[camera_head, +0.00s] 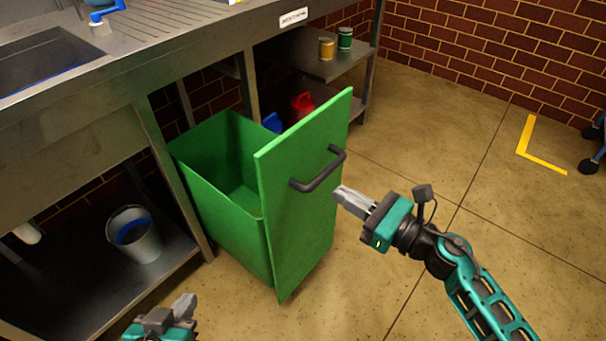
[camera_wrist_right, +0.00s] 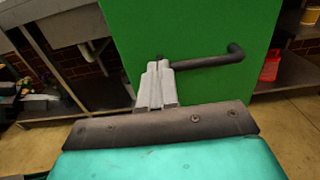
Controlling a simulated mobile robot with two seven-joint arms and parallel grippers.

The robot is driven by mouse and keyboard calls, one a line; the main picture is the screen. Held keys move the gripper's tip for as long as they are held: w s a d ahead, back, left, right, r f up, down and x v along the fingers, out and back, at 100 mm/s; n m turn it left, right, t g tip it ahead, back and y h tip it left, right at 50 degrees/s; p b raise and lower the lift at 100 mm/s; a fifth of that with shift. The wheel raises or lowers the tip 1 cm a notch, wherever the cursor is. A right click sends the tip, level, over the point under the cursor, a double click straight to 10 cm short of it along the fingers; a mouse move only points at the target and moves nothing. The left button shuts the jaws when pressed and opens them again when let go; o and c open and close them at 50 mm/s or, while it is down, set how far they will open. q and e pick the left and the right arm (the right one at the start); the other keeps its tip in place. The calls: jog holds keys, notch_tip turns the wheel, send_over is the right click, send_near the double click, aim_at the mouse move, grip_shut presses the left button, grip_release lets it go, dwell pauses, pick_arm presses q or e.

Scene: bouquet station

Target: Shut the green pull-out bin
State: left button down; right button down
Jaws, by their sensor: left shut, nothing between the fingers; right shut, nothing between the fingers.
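The green pull-out bin (camera_head: 222,175) stands pulled out from under the steel counter, and its inside looks empty. Its flat green front panel (camera_head: 297,225) carries a dark bar handle (camera_head: 318,170). My right gripper (camera_head: 340,193) is shut and empty, its fingertips close to the panel just right of and below the handle. In the right wrist view the shut fingers (camera_wrist_right: 158,68) point at the green panel, with the handle (camera_wrist_right: 210,60) behind and to the right of the tips. I cannot tell whether they touch. My left gripper (camera_head: 185,303) is shut and empty at the bottom left.
The steel counter (camera_head: 150,40) with a sink (camera_head: 50,55) runs along the left. A grey bucket (camera_head: 135,235) stands on its lower shelf. Tins (camera_head: 326,48) and a red container (camera_head: 302,106) are on shelves behind the bin. The floor (camera_head: 440,130) to the right is clear.

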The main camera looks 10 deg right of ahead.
aim_at(293, 166)
jog(key=x, duration=0.9)
jog(key=shift+w+a, duration=0.1)
jog(key=shift+w, duration=0.05)
pick_arm(q)
jog(key=shift+a+f, duration=0.1)
jog(key=shift+f, duration=0.05)
pick_arm(e)
jog(key=shift+w+a, duration=0.3)
pick_arm(q)
jog(key=shift+s, duration=0.1)
pick_arm(e)
jog(key=shift+w, duration=0.1)
